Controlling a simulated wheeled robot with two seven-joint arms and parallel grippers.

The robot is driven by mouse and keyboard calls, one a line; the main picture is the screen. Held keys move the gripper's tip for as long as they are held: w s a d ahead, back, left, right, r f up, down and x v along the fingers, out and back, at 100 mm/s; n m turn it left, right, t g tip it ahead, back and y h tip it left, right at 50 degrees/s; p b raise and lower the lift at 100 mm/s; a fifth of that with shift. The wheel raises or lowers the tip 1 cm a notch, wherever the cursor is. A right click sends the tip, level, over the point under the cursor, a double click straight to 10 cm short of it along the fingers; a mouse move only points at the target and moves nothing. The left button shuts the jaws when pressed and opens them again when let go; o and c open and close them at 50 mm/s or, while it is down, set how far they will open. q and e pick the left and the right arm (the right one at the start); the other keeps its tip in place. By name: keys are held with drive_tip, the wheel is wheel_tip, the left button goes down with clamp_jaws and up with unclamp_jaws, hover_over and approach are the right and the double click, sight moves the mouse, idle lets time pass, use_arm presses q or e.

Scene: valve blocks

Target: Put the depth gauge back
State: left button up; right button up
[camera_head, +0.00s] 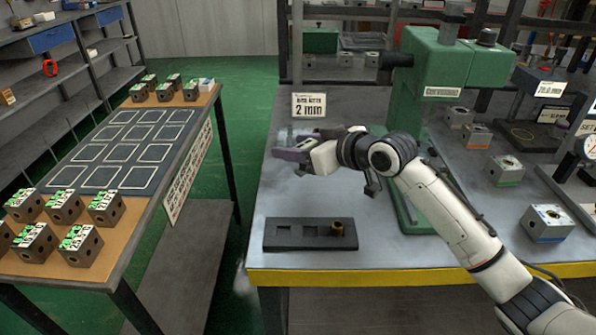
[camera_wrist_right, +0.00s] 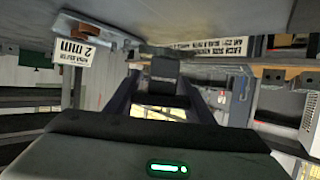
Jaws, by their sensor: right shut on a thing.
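My right gripper (camera_head: 292,153) is over the left part of the grey workbench, in front of the "2 mm" sign (camera_head: 309,105). In the right wrist view its two dark fingers close on a small dark block-like thing (camera_wrist_right: 164,70), which I take to be the depth gauge. Its shape is mostly hidden, and in the head view it cannot be told clearly from the fingers. A black holder (camera_head: 283,244) with several recesses lies below and nearer the bench's front edge. My left gripper is out of view.
A green press (camera_head: 407,130) stands right of the gripper, close to my arm. Metal blocks (camera_head: 548,223) and a dial gauge (camera_head: 588,146) are farther right. A side table (camera_head: 150,225) with labelled blocks stands left across a gap. The bench around the holder is clear.

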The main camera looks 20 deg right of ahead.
drive_tip(key=shift+f+b, duration=0.3)
drive_tip(key=shift+f, duration=1.95)
drive_tip(key=shift+f, duration=0.15)
drive_tip(key=o, duration=1.3)
drive_tip(key=shift+c, duration=0.2)
drive_tip(key=p+v, duration=0.1)
drive_tip(key=v, duration=1.1)
